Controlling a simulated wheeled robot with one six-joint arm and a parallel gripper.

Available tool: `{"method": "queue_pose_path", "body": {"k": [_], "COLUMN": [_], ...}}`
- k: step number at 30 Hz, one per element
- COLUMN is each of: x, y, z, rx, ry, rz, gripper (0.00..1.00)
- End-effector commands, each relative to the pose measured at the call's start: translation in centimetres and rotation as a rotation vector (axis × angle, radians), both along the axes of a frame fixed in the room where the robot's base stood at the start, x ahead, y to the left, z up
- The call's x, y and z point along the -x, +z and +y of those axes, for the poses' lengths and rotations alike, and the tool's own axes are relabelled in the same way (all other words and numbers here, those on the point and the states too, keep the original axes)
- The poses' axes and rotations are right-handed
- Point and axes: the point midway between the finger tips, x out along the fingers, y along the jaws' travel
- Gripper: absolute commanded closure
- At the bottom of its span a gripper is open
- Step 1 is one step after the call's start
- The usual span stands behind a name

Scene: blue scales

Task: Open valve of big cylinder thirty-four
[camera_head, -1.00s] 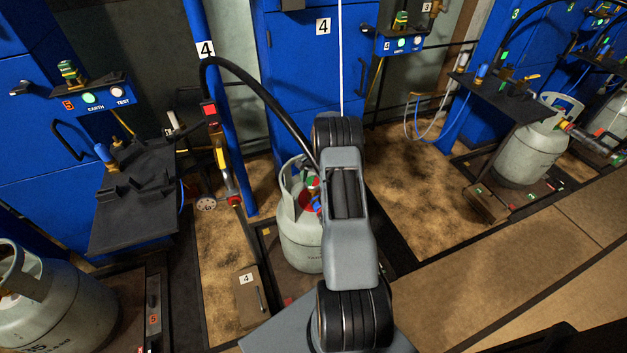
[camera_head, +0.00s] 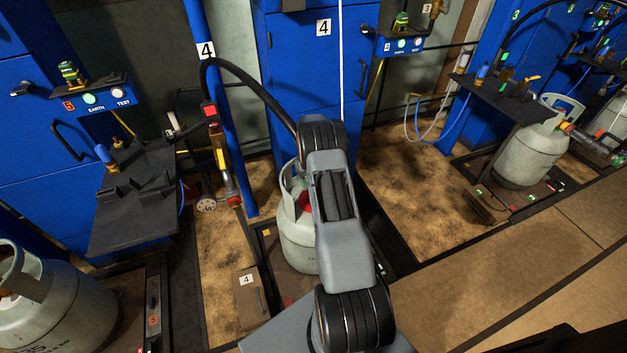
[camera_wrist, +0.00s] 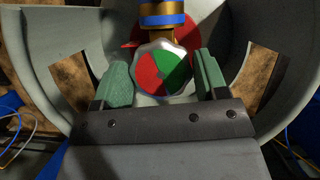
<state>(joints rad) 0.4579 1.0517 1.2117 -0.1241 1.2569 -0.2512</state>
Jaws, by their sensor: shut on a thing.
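A grey gas cylinder (camera_head: 295,244) stands upright on the scale at station 4 in the head view, partly hidden behind my arm. I cannot read its number. In the wrist view its pale collar (camera_wrist: 55,75) curves around the valve. The valve knob (camera_wrist: 163,70) has a silver rim and a red and green face. My gripper (camera_wrist: 163,76) has its green fingers on the left and right of the knob and is shut on it. In the head view my gripper is hidden behind my arm.
A brass fitting with a blue band (camera_wrist: 162,15) sits directly beyond the knob. A black hose (camera_head: 255,87) runs down toward the cylinder. A black shelf (camera_head: 135,195) stands at left. Other cylinders stand lower left (camera_head: 55,310) and right (camera_head: 530,152). The floor at lower right is clear.

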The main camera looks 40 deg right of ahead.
Motion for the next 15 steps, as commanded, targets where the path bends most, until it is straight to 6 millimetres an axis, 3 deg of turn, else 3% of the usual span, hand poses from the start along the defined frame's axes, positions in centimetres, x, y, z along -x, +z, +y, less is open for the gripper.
{"method": "queue_pose_path", "body": {"k": [15], "x": [-0.02], "y": [0.18], "z": [0.09], "rx": [0.001], "ry": [0.493], "rz": [-0.002], "gripper": [0.57]}}
